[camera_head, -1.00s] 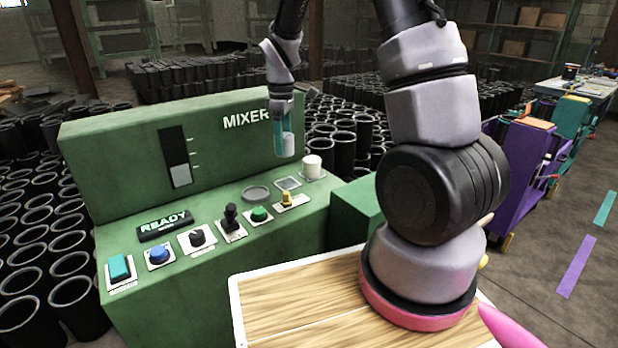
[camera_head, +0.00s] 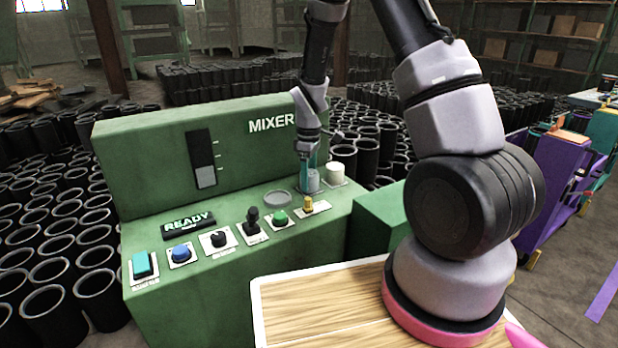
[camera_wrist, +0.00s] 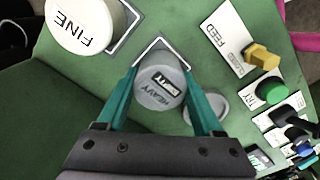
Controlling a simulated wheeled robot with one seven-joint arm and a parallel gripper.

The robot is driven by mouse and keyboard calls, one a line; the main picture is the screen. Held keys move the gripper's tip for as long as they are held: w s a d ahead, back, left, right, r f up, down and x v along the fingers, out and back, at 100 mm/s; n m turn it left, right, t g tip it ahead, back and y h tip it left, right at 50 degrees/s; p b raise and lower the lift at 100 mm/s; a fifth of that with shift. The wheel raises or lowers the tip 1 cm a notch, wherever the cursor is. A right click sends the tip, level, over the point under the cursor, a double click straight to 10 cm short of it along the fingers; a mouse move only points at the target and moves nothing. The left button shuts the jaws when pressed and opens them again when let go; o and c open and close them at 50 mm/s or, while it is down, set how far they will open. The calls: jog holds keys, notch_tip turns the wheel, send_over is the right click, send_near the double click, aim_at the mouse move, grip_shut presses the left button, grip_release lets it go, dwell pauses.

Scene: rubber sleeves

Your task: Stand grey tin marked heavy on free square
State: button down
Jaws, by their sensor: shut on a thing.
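My gripper (camera_head: 306,168) is shut on the grey tin (camera_head: 313,184), with teal fingers on either side. In the wrist view the tin (camera_wrist: 162,84) has HEAVY on its top and lies between the fingertips (camera_wrist: 160,88). The tin is upright and low over the panel at the white-edged square. I cannot tell whether its base touches the panel. In the wrist view one corner of the square (camera_wrist: 160,42) shows beyond the tin; the tin hides the rest.
A white tin marked FINE (camera_wrist: 82,24) stands on the neighbouring square, close by; it also shows in the head view (camera_head: 335,172). A grey disc (camera_head: 278,198) lies on the panel to the left. The yellow FEED switch (camera_head: 308,204) and green button (camera_head: 280,217) are nearby.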

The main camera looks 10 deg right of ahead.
jog(key=shift+c, duration=0.2)
grip_release()
jog(key=shift+f, duration=0.1)
jog(key=s+d+r+m+t, duration=0.1)
jog(key=s+r+m, duration=0.15)
jog(key=r, duration=0.65)
jog(key=s+d+r+m+t+y, duration=0.1)
jog(key=s+r+m, duration=0.15)
jog(key=r, duration=0.75)
jog(key=s+d+r+m+t, duration=0.15)
jog(key=s+r, duration=0.25)
jog(key=r, duration=0.5)
jog(key=s+d+r+m+t, duration=0.1)
jog(key=s+r+m+t, duration=0.1)
jog(key=s, duration=0.4)
jog(key=s+d+r+m+t+y, duration=0.1)
jog(key=s+r+m, duration=0.4)
jog(key=s+m, duration=0.2)
jog(key=shift+s+d+r+t, duration=0.15)
jog(key=shift+s+r+t, duration=0.1)
jog(key=shift+t, duration=0.1)
